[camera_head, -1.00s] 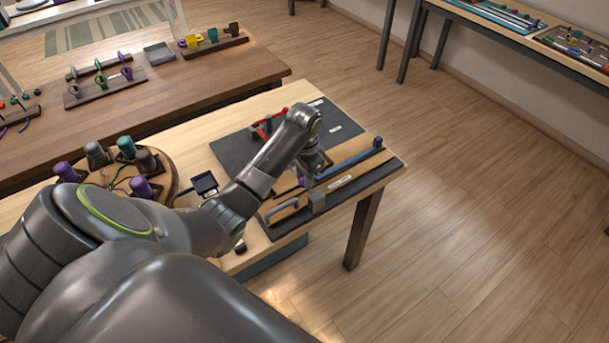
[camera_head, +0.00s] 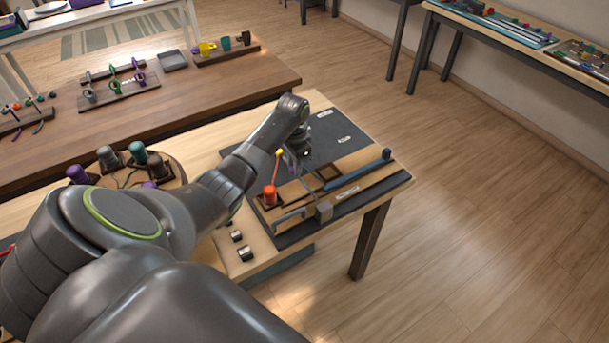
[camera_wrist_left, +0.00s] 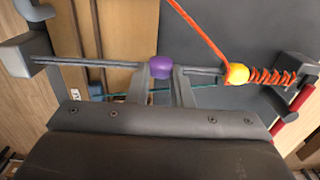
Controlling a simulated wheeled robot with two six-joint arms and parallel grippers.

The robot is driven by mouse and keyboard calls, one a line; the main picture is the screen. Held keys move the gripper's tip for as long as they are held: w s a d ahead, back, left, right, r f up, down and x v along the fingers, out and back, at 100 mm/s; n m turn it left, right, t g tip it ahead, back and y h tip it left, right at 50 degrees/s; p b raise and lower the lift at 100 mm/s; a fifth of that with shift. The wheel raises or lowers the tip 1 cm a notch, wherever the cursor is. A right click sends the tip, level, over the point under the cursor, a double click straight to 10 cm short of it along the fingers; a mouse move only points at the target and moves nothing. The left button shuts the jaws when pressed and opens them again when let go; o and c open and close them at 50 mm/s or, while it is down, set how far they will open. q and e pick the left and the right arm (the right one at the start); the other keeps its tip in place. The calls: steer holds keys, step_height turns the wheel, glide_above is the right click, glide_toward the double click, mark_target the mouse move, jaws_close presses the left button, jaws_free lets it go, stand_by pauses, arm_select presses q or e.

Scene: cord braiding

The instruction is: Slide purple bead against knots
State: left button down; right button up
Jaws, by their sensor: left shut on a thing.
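The purple bead (camera_wrist_left: 162,67) sits on a thin grey cord or rod (camera_wrist_left: 110,63) between the two fingertips of my left gripper (camera_wrist_left: 161,82), which is shut on it. To its right, apart from it, are a yellow bead (camera_wrist_left: 237,73) and several orange knots (camera_wrist_left: 272,77) by the right end block. An orange cord (camera_wrist_left: 200,32) rises from the yellow bead. In the head view my left gripper (camera_head: 296,162) is over the dark mat, beside the yellow bead (camera_head: 279,152); the purple bead cannot be made out clearly there. The right gripper is not seen.
An orange-red bobbin (camera_head: 270,196) stands on the wooden board at the mat's front. A grey block (camera_head: 324,211) and a blue-ended bar (camera_head: 360,167) are near. A round stand with bobbins (camera_head: 171,171) is left. My left arm hides part of the table.

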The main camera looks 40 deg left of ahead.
arm_select(q)
steer(key=shift+w+a, duration=0.35)
steer(key=shift+a, duration=0.5)
steer(key=c, duration=1.3)
jaws_free()
steer(key=shift+o, duration=0.2)
steer(key=shift+r, duration=0.1)
step_height(320, 180, up, 17)
steer(key=p, duration=0.4)
